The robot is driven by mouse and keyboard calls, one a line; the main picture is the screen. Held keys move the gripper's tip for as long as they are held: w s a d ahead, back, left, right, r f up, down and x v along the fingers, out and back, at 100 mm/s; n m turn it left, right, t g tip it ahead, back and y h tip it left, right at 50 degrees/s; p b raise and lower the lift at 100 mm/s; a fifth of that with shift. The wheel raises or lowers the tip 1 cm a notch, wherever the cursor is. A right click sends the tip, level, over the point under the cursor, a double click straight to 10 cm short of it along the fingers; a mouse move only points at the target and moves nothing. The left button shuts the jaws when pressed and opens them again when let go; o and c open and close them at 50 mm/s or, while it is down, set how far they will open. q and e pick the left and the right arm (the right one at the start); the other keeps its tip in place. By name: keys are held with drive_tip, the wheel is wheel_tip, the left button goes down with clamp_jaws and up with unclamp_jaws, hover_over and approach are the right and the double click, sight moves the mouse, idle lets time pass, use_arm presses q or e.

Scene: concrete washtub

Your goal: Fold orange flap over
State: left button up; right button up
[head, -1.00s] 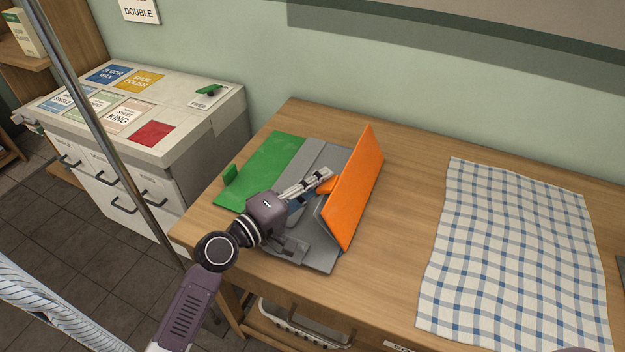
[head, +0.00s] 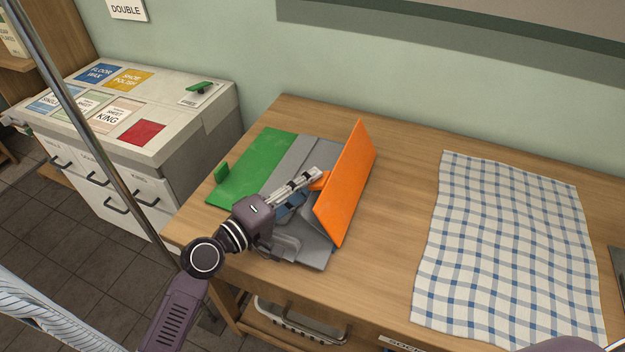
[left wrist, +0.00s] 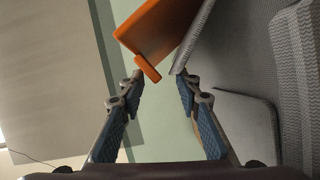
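The folding board lies on the wooden table with a flat green flap (head: 258,165) on its left and grey panels (head: 300,157) in the middle. The orange flap (head: 347,185) stands raised and steeply tilted at the board's right side. My left gripper (head: 318,176) reaches over the board from the left, its fingertips at the orange tab on the flap's left face. In the left wrist view the fingers (left wrist: 160,75) are apart, with the orange tab (left wrist: 147,69) near the left fingertip and a grey panel edge near the right one. Firm contact cannot be told.
A blue-and-white checked cloth (head: 510,250) lies flat on the table (head: 400,160) to the right. Bare tabletop lies between it and the orange flap. A small green tab (head: 221,172) stands up at the green flap's left edge. A white drawer cabinet (head: 190,140) stands at left.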

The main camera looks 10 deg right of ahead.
use_arm(q)
drive_tip(key=v, duration=0.5)
drive_tip(key=shift+s+a+f, duration=0.1)
drive_tip(key=shift+s+a, duration=0.05)
drive_tip(key=shift+s, duration=0.15)
drive_tip(key=shift+s+a, duration=0.2)
drive_tip(key=shift+a, duration=0.25)
drive_tip(key=shift+r, duration=0.2)
